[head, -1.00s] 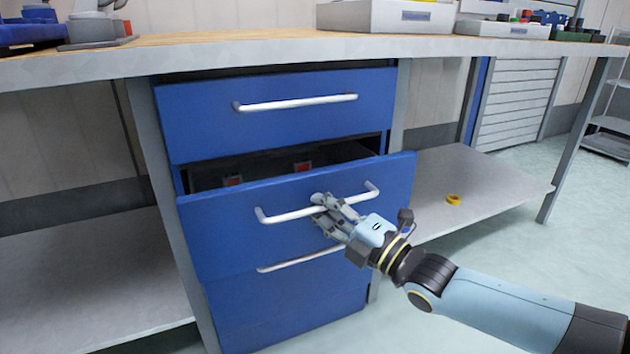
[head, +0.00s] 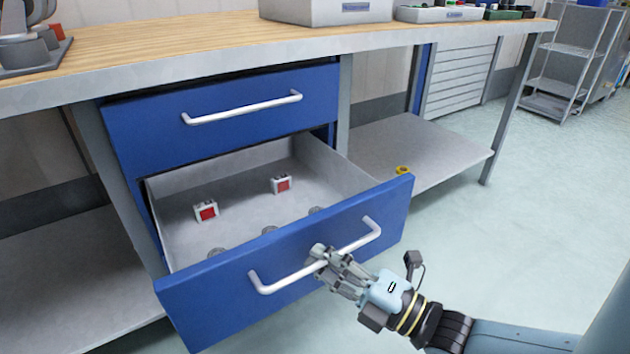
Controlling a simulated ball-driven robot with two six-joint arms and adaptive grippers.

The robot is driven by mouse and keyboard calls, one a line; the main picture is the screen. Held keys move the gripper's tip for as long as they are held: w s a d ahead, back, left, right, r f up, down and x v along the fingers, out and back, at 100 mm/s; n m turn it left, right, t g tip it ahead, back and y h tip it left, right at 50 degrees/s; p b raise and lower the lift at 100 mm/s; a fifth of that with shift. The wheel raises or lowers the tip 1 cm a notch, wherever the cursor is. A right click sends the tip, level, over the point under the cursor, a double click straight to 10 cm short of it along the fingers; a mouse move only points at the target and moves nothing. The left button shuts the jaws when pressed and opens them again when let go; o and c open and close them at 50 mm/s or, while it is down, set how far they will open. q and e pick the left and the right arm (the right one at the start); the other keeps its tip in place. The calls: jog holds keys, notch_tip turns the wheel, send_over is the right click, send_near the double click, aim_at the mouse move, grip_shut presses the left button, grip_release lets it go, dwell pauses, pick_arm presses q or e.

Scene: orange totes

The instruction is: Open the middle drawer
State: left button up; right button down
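The blue middle drawer (head: 205,299) is pulled far out of the cabinet, so its grey inside shows. Its white bar handle (head: 275,287) runs across the front. My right gripper (head: 318,258) is at the middle of this handle, with its fingers closed around the bar. Inside the drawer lie two red-and-white parts, one on the left (head: 206,211) and one farther back (head: 281,184), and several round grey parts by the front panel. My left gripper is out of view.
The top drawer (head: 230,90) with its white handle is shut above. The wooden workbench top (head: 170,40) carries a grey bin (head: 325,12). A yellow ring (head: 403,170) lies on the lower shelf (head: 440,150) at the right.

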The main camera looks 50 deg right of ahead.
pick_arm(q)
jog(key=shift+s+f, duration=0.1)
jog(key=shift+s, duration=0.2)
pick_arm(e)
jog(key=shift+s, duration=0.25)
jog(key=c, duration=1.6)
grip_release()
jog(key=shift+c, duration=0.2)
jog(key=v, duration=1.2)
